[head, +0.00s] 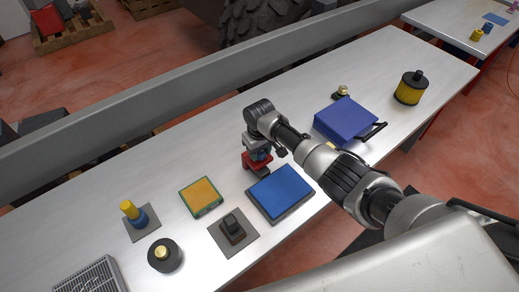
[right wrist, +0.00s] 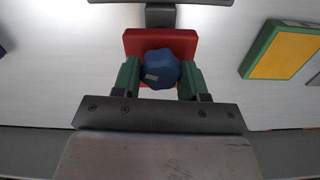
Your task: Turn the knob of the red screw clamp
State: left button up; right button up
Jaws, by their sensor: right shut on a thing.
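The red screw clamp (head: 250,163) stands on the pale table near its middle. In the right wrist view its red body (right wrist: 160,40) shows behind a dark blue knob (right wrist: 160,69). My right gripper (right wrist: 160,80) is at the knob, with one green finger on each side, shut on it. In the head view the right gripper (head: 260,150) comes down over the clamp from above, and the wrist hides much of the clamp and knob. My left gripper is not in either view.
A blue pad (head: 281,191) lies just in front of the clamp. A yellow-topped green box (head: 201,196) is to the left, and a blue case (head: 343,120) to the right. A yellow filter (head: 409,91) stands far right. A grey rail (head: 150,108) runs behind the table.

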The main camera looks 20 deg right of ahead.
jog(key=o, duration=0.9)
jog(key=shift+o, duration=0.2)
jog(key=shift+r, duration=0.1)
notch_tip(320, 180, up, 11)
jog(key=b, duration=0.1)
